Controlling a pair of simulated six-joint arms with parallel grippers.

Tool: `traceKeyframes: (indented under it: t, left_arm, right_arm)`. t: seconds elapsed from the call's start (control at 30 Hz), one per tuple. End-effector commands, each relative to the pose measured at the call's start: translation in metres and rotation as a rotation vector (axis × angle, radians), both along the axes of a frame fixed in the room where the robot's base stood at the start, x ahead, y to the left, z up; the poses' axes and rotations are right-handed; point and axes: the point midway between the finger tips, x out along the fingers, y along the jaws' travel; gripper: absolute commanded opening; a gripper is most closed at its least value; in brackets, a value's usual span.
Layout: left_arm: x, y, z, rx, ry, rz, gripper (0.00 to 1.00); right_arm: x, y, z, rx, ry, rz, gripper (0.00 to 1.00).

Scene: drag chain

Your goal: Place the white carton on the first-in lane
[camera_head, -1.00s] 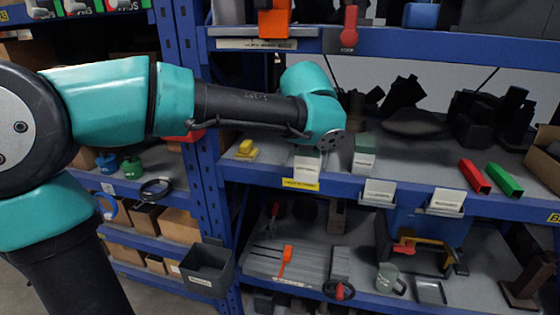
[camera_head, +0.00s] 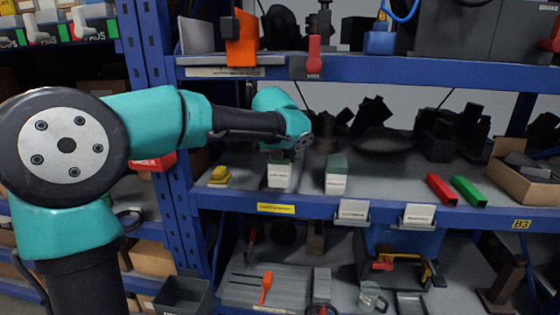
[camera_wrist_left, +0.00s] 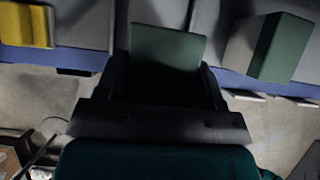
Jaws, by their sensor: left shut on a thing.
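A white carton with a dark green top (camera_head: 278,175) is at the middle shelf, under the end of my left arm. My left gripper (camera_wrist_left: 165,72) is shut on this carton; its green face (camera_wrist_left: 166,46) shows between the fingers in the left wrist view. In the head view the fingers are mostly hidden by the wrist. I cannot tell whether the carton touches the shelf. A second white-and-green carton (camera_head: 336,177) stands to its right, apart from it, and also shows in the left wrist view (camera_wrist_left: 268,48). My right gripper is out of view.
A yellow block (camera_head: 219,176) sits left of the held carton. A yellow label (camera_head: 276,208) is on the blue shelf edge below. Red (camera_head: 441,190) and green (camera_head: 468,191) bars lie farther right. The upper shelf (camera_head: 400,71) overhangs; dark objects stand behind.

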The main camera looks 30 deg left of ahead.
Motion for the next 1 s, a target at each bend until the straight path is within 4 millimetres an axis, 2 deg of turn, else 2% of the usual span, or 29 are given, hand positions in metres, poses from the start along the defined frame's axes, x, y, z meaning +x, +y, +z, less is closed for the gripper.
traceKeyframes:
  t: [0.1,0.3,0.67,1.0]
  left_arm:
    - [0.022,0.014,-0.003,-0.001,0.0,0.003,0.32]
    - [0.046,0.028,-0.005,-0.001,0.0,0.002,0.32]
    - [0.048,0.03,-0.006,0.0,0.0,0.0,0.32]
    - [0.048,0.03,-0.039,0.0,0.0,0.0,0.32]
  right_arm:
    - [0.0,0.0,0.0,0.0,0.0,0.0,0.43]
    - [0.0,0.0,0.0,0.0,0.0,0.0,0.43]
    - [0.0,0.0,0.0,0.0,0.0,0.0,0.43]
    - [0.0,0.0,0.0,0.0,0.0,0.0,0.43]
